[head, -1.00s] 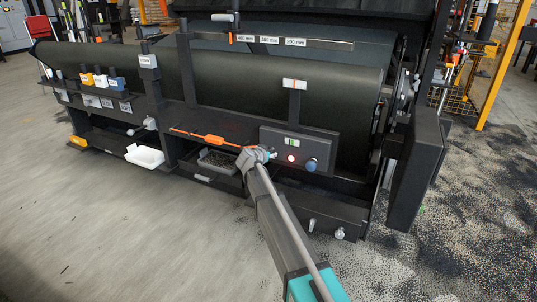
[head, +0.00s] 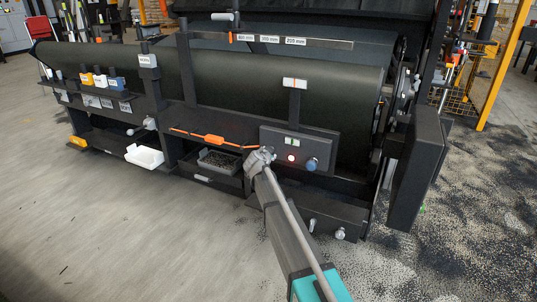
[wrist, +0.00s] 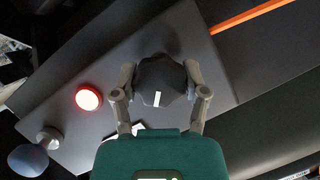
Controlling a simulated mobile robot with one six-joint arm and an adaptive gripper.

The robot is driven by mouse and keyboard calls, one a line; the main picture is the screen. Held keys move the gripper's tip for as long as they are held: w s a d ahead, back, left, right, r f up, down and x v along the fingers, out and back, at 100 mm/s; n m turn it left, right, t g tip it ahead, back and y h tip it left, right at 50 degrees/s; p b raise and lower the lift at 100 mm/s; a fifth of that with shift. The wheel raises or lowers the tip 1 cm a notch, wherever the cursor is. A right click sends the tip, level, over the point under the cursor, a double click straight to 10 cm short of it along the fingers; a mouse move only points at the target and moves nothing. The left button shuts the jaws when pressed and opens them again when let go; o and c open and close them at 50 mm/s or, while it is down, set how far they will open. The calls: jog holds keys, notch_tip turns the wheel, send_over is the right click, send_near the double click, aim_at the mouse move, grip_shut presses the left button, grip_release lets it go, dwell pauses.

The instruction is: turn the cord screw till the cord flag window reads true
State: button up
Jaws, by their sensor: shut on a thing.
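The cord screw, a dark round knob with a white mark (wrist: 158,82), sits on the dark control panel (wrist: 115,65) in the wrist view. My gripper (wrist: 160,78) is shut on it, one finger on each side. In the head view my gripper (head: 262,155) is at the panel's left end and hides the screw. The cord flag window (head: 291,142) is a small pale and greenish pane on the panel, too small to read. The orange cord (head: 213,139) runs along the machine left of my gripper.
A lit red button (head: 291,158) and a blue knob (head: 312,164) are right of my gripper. A wire-like grey tray (head: 218,162) and a white bin (head: 145,156) sit lower left. A long dark roll (head: 270,80) lies above. Open floor is in front.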

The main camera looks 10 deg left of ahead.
jog(key=o, duration=1.2)
jog(key=shift+c, duration=0.2)
jog(key=shift+n, duration=0.3)
